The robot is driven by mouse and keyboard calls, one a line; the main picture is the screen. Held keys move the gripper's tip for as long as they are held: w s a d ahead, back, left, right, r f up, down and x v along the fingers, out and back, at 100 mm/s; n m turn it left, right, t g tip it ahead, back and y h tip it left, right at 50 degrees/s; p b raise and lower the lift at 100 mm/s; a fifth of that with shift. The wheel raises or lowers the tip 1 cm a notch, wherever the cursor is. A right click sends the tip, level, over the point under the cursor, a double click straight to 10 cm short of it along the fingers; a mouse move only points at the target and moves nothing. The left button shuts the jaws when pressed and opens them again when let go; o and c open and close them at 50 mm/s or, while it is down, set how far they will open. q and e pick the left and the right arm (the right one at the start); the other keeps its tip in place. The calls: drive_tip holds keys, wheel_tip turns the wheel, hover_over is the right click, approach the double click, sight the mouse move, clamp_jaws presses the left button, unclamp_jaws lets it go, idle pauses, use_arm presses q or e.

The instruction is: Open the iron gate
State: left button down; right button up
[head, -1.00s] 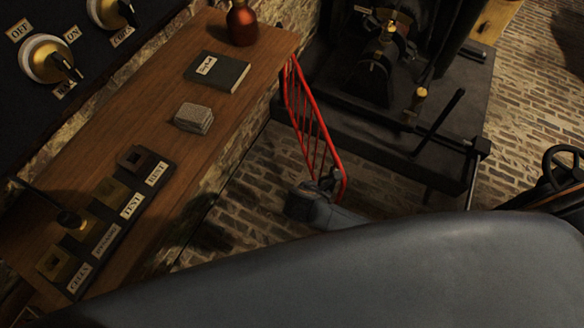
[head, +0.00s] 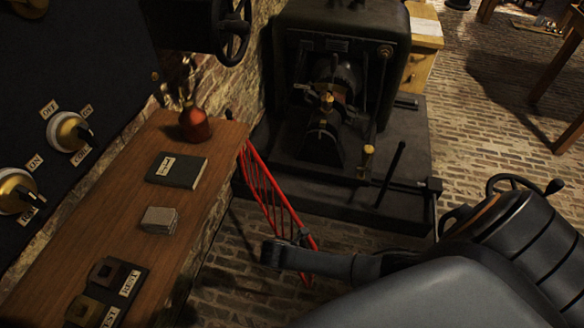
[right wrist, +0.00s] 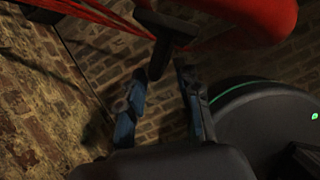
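The red iron gate (head: 278,205) stands between the wooden bench and the machine in the head view, its free end toward me. My right gripper (head: 302,238) is at that free end. In the right wrist view, the gate's red bars (right wrist: 85,14) and a thick red part (right wrist: 240,18) cross the top. A dark block on the gate (right wrist: 160,45) reaches down toward the gap between my right fingertips (right wrist: 160,75). The fingers are apart; I cannot tell whether they touch the block. My left gripper is not in view.
A wooden bench (head: 120,215) with a red bottle (head: 194,122), a dark book (head: 177,170) and a grey block (head: 160,219) runs along the left wall. A large dark machine (head: 335,90) on a black base stands behind the gate. Brick floor (head: 480,130) is open at right.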

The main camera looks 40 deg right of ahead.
drive_tip(key=shift+b+x, duration=0.3)
drive_tip(key=shift+x, duration=1.2)
drive_tip(key=shift+c, duration=0.2)
clamp_jaws()
